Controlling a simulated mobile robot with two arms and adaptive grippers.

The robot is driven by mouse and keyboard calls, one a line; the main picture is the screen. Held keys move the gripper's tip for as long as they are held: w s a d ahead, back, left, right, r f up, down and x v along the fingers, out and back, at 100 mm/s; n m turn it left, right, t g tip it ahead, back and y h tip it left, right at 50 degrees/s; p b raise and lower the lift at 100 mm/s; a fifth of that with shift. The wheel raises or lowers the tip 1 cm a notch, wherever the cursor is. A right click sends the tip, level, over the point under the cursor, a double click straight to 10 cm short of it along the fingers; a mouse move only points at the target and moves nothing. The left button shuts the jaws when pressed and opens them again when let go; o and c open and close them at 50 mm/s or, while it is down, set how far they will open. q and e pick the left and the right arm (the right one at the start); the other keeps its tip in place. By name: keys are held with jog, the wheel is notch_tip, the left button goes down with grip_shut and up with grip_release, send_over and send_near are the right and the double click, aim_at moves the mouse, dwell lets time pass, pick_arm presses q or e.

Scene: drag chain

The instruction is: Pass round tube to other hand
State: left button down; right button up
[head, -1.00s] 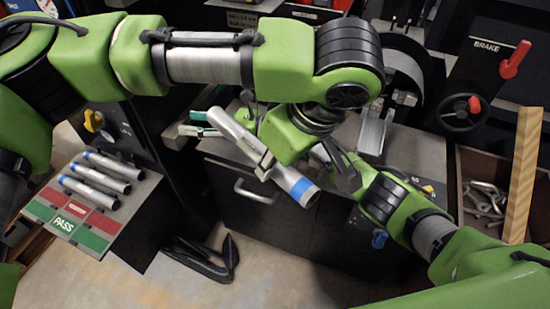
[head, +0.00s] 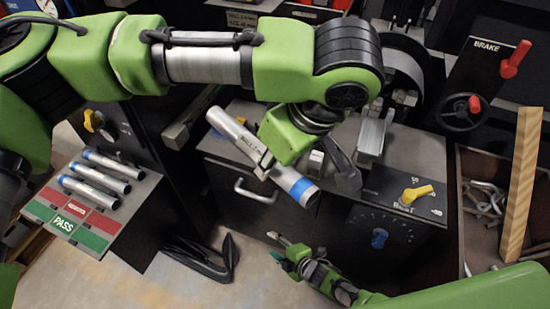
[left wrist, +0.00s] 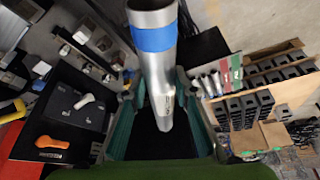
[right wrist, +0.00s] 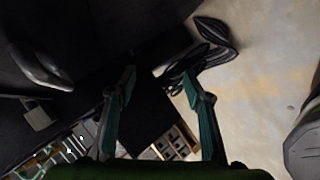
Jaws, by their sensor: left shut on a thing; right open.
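A round metal tube (head: 232,133) with a blue band near its lower right end is held at a slant in the head view. My left gripper (head: 264,165) is shut on it around the middle; the fingers are partly hidden. In the left wrist view the tube (left wrist: 155,75) stands between the left fingers (left wrist: 160,120), its blue-banded end toward the camera. My right gripper (head: 279,248) is low in the head view, below the tube and apart from it. In the right wrist view its fingers (right wrist: 163,95) are spread and empty.
Three similar banded tubes (head: 95,178) lie on a stand with green and red panels (head: 66,222) at left. A cabinet with a grey top stands behind the held tube, beside a yellow knob (head: 417,193). A black pedal (head: 205,262) sits on the floor.

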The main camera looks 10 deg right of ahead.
jog(key=s+d+f+m+g+h, duration=0.2)
jog(key=s+d+f+m, duration=0.3)
jog(key=s, duration=0.8)
jog(key=s+d+f+m+g+h, duration=0.2)
jog(key=s+d+f+m, duration=0.3)
jog(key=s, duration=0.8)
jog(key=s+d+f+m+g+h, duration=0.1)
jog(key=s+d+f+m+g, duration=0.3)
jog(key=s, duration=0.9)
jog(key=d+f+m, duration=0.1)
jog(key=d+m, duration=0.1)
jog(key=m, duration=0.1)
jog(key=shift+h, duration=0.4)
